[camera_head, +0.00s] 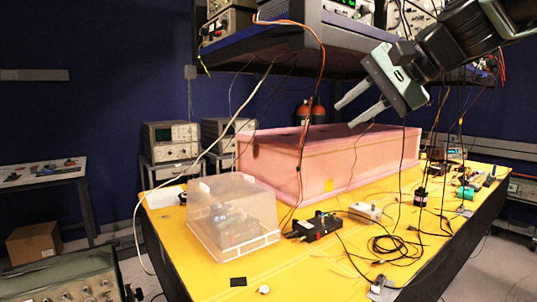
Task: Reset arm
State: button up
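My gripper (345,115) is in the upper right of the head view, on my dark arm coming in from the top right corner. Its two pale fingers point down and left. They are apart with nothing between them, so it is open and empty.
A dark shelf (285,45) with instruments hangs over the table, close to my arm in the picture. A clear plastic bin (232,215), a black box (317,226) and loose cables (395,245) lie on the table. Wires hang from the shelf. The front left tabletop is mostly clear.

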jog(key=s+a+f+n+g+h, duration=0.2)
jog(key=s+a+f+n+g, duration=0.1)
jog(key=s+f, duration=0.55)
jog(key=s+a+f+n+g+h, duration=0.2)
jog(key=s+a+f+n, duration=0.3)
jog(key=f, duration=0.7)
jog(key=s+d+f+n+g+h, duration=0.1)
jog(key=s+d+f+n+h, duration=0.2)
jog(key=s+d+f+n, duration=0.3)
jog(key=s+f, duration=0.5)
jog(key=s, duration=0.3)
jog(key=shift+s+d+f+g+h, duration=0.3)
jog(key=shift+d+f+g, duration=0.05)
jog(key=shift+g, duration=0.05)
jog(key=shift+r, duration=0.15)
